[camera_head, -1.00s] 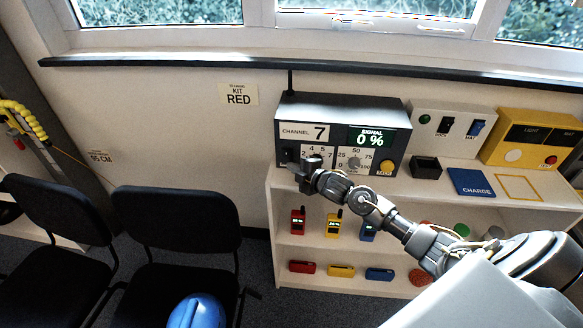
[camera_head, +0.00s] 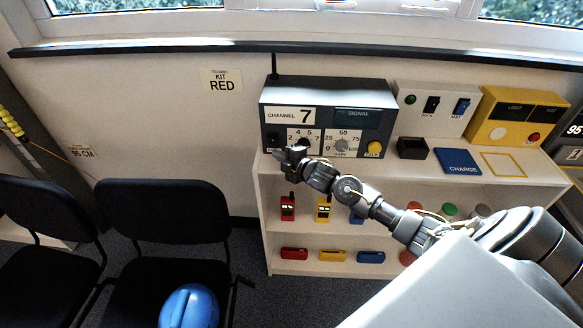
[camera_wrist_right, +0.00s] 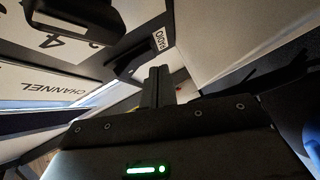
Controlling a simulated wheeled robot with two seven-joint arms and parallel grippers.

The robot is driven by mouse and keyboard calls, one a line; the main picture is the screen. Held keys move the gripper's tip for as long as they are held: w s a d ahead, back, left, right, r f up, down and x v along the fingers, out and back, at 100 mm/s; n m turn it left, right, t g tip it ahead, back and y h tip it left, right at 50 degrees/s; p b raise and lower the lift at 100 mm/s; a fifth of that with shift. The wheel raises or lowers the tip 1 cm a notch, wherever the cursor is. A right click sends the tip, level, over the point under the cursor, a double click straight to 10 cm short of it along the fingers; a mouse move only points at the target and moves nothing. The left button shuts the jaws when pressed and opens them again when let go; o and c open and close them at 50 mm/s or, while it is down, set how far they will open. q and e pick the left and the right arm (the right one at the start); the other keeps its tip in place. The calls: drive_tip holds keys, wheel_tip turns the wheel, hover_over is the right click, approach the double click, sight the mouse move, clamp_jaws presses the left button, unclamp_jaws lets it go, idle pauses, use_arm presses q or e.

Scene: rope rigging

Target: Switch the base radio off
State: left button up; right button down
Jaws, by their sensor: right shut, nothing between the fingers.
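In the right wrist view this switch (camera_wrist_right: 137,52) is beside the label RADIO. My right gripper (camera_head: 284,155) is shut and empty, just in front of and below the switch. Its fingers (camera_wrist_right: 156,85) also show in the right wrist view, close to the switch; I cannot tell whether they touch. My left gripper is out of view.
The radio's channel knob (camera_head: 303,144) and gain knob (camera_head: 341,146) lie right of the switch. A white switch box (camera_head: 435,98) and a yellow box (camera_head: 510,112) stand further right. Black chairs (camera_head: 165,225) and a blue helmet (camera_head: 190,308) are in front.

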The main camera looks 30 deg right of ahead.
drive_tip(key=shift+s+a, duration=0.65)
drive_tip(key=shift+s, duration=0.05)
drive_tip(key=f+b+v, duration=0.2)
drive_tip(key=v, duration=0.8)
drive_tip(key=shift+s, duration=0.5)
